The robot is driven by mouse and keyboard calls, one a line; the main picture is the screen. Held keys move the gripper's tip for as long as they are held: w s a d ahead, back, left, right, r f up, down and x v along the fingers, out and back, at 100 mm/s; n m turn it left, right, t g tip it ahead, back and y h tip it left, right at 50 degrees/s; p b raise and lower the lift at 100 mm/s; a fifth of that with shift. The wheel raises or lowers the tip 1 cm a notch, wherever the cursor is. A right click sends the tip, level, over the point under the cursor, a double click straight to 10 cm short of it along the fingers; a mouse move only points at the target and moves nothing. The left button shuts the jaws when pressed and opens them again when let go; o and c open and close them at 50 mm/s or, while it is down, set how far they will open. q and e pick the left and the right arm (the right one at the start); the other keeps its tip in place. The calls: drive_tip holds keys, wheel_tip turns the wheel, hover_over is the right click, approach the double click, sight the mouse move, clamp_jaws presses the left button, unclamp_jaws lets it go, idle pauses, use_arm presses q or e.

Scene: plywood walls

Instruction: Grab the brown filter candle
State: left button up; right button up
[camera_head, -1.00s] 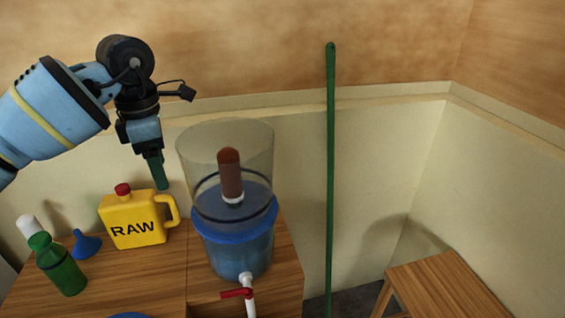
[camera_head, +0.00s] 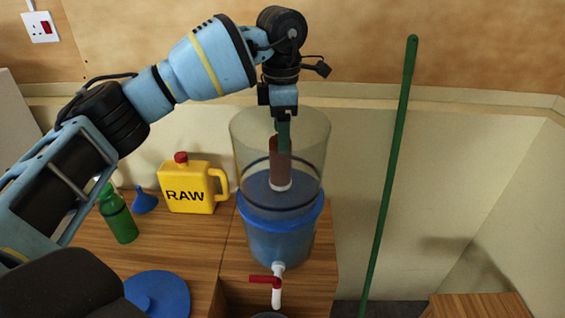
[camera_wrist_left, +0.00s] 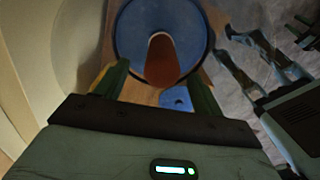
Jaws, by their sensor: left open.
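The brown filter candle (camera_head: 280,165) stands upright inside the clear upper cylinder (camera_head: 308,150) of the water filter, on its blue inner floor. My left gripper (camera_head: 283,135) points down from above, inside the cylinder's open top, and its fingers overlap the candle's upper part in the head view. In the left wrist view the candle (camera_wrist_left: 162,62) shows end-on, beyond and between the two green fingers (camera_wrist_left: 158,85), which are spread apart. The left gripper is open and holds nothing. My right gripper is not in view.
A blue lower bucket (camera_head: 280,240) has a red-handled tap (camera_head: 265,280). A yellow RAW jug (camera_head: 190,190), a green bottle (camera_head: 118,218), a blue funnel (camera_head: 145,201) and a blue lid (camera_head: 172,292) are on the wooden table. A green pole (camera_head: 392,170) leans at the right.

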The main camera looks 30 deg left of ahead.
use_arm(q)
drive_tip(key=shift+s+a+f+p, duration=0.1)
drive_tip(key=shift+s+f+p, duration=0.1)
drive_tip(key=shift+f, duration=1.3)
drive_tip(key=shift+s+f+p, duration=0.1)
drive_tip(key=shift+f+p, duration=0.05)
drive_tip(key=shift+f, duration=1.3)
drive_tip(key=c, duration=1.2)
